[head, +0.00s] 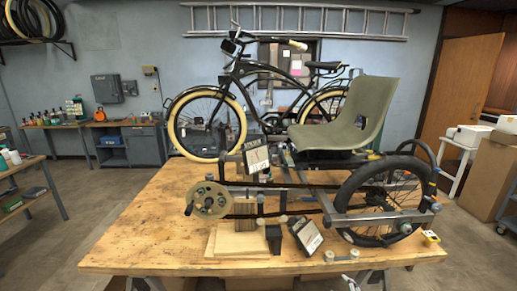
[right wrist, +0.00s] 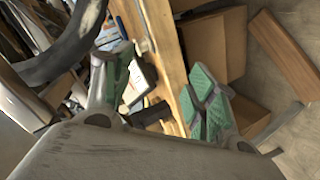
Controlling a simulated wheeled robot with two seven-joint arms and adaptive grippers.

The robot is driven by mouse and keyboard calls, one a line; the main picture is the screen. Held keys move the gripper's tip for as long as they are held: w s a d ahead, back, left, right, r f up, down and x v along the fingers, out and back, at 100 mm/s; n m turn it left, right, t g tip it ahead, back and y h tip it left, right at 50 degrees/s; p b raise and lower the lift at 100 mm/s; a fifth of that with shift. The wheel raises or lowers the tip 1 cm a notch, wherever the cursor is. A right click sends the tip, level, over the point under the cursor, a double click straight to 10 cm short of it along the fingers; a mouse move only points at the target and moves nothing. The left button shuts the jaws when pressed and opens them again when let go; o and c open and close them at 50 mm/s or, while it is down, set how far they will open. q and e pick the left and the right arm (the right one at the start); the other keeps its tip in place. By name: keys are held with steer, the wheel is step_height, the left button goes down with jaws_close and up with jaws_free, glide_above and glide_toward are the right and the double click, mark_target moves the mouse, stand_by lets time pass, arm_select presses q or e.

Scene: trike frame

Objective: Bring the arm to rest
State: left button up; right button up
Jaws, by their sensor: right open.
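My right gripper (right wrist: 158,72) shows in the right wrist view, with its green-padded fingers spread apart and nothing between them. Beyond the fingers are the wooden table's edge and small items on the table. In the head view, I cannot clearly make out the right gripper. My left gripper is not in view. The trike frame (head: 285,187) stands on the wooden table (head: 130,238), with an olive seat (head: 350,118) and a black-tyred wheel (head: 385,200) at the right.
A round pulley-like disc (head: 209,199), wooden boards (head: 240,240) and a tilted white-faced device (head: 308,236) are near the table front. Cardboard boxes (right wrist: 215,45) lie beyond the table edge in the wrist view. The table's left front is clear.

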steer(key=s+d+f+m+g, duration=0.1)
steer(key=s+d+f, duration=0.15)
steer(key=f, duration=0.45)
steer(key=s+d+f+m+g+h, duration=0.1)
steer(key=s+f+m+g, duration=0.1)
steer(key=s+f, duration=0.35)
steer(key=s+d+f+m+g, duration=0.1)
steer(key=s+d+f, duration=0.1)
steer(key=f, duration=0.6)
steer(key=s+d+f+m+g, duration=0.1)
steer(key=s+f+m+g, duration=0.25)
steer(key=s+f, duration=1)
steer(key=s+a+f+g, duration=0.1)
steer(key=s+f, duration=0.2)
steer(key=s, duration=0.4)
steer(key=s+a+f+m+g, duration=0.1)
steer(key=s+a+f+g, duration=0.15)
steer(key=s, duration=0.35)
steer(key=s+f, duration=0.4)
steer(key=s, duration=0.3)
steer(key=s+a+f+g, duration=0.1)
steer(key=s+a, duration=0.7)
steer(key=s, duration=0.1)
steer(key=shift+s+a+f+g+y, duration=0.2)
steer(key=shift+s+a+g+y, duration=0.15)
steer(key=shift+g+y, duration=0.05)
steer(key=shift+m, duration=0.25)
